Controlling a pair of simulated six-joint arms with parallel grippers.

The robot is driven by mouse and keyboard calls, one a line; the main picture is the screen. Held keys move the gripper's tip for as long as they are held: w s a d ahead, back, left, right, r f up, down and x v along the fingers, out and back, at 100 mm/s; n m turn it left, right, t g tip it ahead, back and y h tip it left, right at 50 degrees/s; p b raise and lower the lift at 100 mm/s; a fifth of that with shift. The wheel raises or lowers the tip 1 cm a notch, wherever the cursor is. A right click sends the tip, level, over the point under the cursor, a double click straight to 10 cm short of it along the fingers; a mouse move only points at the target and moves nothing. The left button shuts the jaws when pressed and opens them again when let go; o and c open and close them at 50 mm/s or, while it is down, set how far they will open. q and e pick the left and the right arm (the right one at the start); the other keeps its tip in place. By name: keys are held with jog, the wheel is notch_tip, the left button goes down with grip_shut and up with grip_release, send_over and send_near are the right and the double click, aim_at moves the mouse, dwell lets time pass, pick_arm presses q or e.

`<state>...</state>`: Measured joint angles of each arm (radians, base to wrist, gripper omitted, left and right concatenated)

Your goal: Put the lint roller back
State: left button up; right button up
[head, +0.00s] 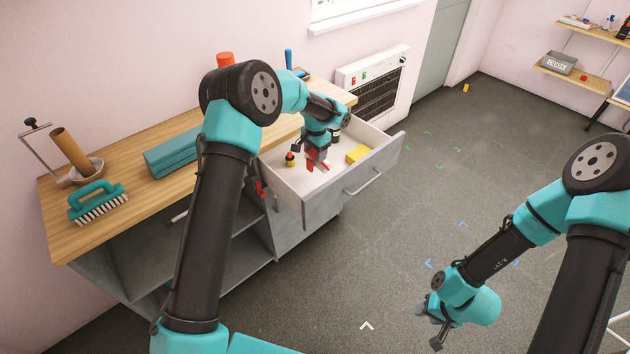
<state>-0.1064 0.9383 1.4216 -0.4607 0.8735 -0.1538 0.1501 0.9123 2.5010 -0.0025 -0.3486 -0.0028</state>
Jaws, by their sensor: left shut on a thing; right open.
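My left gripper (316,163) is over the open drawer (313,196), pointing down. It is shut on a small red thing (311,167), mostly hidden by the fingers; I cannot tell for sure whether this is the lint roller. I cannot tell whether the red thing touches the drawer floor. In the drawer, a small dark bottle with a red top (290,160) is to the left of the gripper and a yellow block (357,154) is to the right. My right gripper (440,331) is open and empty above the floor, far from the drawer.
The wooden worktop (130,175) holds a brush with a teal handle (97,202), a teal box (172,151), a cardboard tube (72,152) on a stand, and an upright blue handle (289,60). A heater (375,85) is behind the drawer. The floor at right is mostly clear.

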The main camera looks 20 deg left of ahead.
aim_at(315, 167)
pick_arm(q)
notch_tip(315, 167, down, 6)
jog(key=shift+r, duration=0.15)
jog(key=shift+f, duration=1.85)
jog(key=shift+f, duration=0.1)
jog(key=o, duration=0.9)
notch_tip(315, 167, up, 12)
jog(key=shift+r, duration=0.1)
